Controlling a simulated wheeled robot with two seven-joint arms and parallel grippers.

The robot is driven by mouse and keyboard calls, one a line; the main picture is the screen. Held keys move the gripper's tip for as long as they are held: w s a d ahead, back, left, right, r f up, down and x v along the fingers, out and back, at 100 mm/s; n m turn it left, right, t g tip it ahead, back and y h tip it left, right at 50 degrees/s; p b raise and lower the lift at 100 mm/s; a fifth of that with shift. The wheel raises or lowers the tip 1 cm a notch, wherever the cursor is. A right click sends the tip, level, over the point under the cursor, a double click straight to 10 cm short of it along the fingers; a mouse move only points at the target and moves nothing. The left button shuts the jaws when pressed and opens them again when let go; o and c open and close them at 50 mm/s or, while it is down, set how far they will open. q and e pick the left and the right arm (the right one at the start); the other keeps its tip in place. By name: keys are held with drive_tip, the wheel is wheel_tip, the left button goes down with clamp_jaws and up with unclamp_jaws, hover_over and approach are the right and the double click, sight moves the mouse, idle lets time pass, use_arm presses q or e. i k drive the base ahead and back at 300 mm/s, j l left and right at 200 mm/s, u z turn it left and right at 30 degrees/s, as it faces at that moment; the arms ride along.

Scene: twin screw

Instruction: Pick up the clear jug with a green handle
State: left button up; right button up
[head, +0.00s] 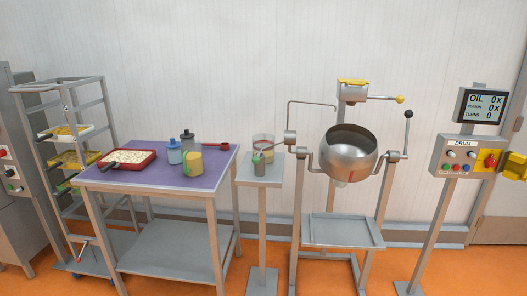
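A see-through jug (194,162) with yellowish contents stands upright on the purple-topped table, near its right half. A green part, which looks like its handle, shows on its left side. A blue-lidded container (174,153) and a dark-lidded container (187,139) stand close to its left and behind it. Neither of my grippers shows in the head view.
A red tray (127,158) and a red ladle-like tool (216,145) lie on the purple-topped table (217,178). A rack (102,95) stands left. A metal drum (349,152) on a frame and a control panel (461,155) stand right. Orange floor in front is largely clear.

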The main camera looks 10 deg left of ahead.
sight(191, 150)
drive_tip(key=i+j+u, duration=0.35)
drive_tip(key=i, duration=0.8)
drive_tip(key=i+l+u, duration=0.3)
drive_tip(key=i, duration=0.85)
drive_tip(key=j, duration=0.1)
